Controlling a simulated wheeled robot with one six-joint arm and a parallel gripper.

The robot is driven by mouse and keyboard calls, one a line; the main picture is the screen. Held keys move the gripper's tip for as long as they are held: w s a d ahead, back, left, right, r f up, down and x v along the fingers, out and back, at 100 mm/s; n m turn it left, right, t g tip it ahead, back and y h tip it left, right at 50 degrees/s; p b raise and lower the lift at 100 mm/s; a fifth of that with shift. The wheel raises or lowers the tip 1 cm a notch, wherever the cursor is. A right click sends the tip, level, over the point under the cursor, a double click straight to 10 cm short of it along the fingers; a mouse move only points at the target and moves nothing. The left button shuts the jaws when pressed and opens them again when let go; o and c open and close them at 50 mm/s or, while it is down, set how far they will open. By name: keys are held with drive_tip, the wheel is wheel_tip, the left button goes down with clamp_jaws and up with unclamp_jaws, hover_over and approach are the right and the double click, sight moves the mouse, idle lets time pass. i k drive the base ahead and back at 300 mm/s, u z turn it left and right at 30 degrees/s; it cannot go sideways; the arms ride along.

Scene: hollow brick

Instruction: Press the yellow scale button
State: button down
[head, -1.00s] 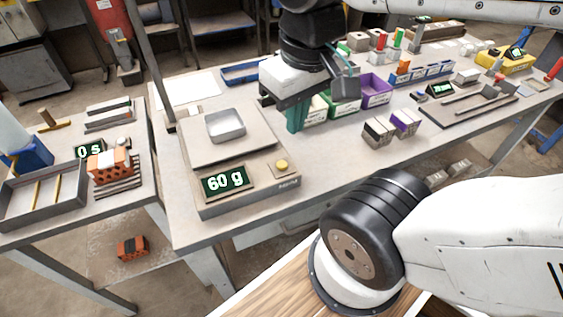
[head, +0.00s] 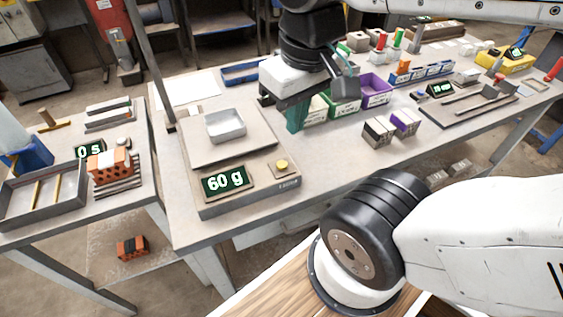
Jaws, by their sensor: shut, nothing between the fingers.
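The scale (head: 205,150) stands at the left end of the main table and its display (head: 226,182) reads 60 g. A small grey tray (head: 225,125) sits on its plate. The round yellow scale button (head: 281,165) is on the scale's front right, right of the display, in plain view. My gripper (head: 297,118) is above the table, up and right of the button in the picture and apart from it.
Green (head: 342,103) and purple (head: 375,90) bins stand just right of my gripper. Small blocks (head: 378,131) lie farther right. A grey post (head: 150,60) rises behind the scale. A side table at left holds an orange hollow brick (head: 110,164) and a tray (head: 45,205).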

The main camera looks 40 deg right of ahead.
sight(280, 164)
drive_tip(key=k, duration=0.5)
drive_tip(key=z, duration=2.45)
drive_tip(key=k, duration=1.3)
drive_tip(key=u, duration=1.95)
drive_tip(key=i, duration=0.5)
drive_tip(key=z, duration=0.05)
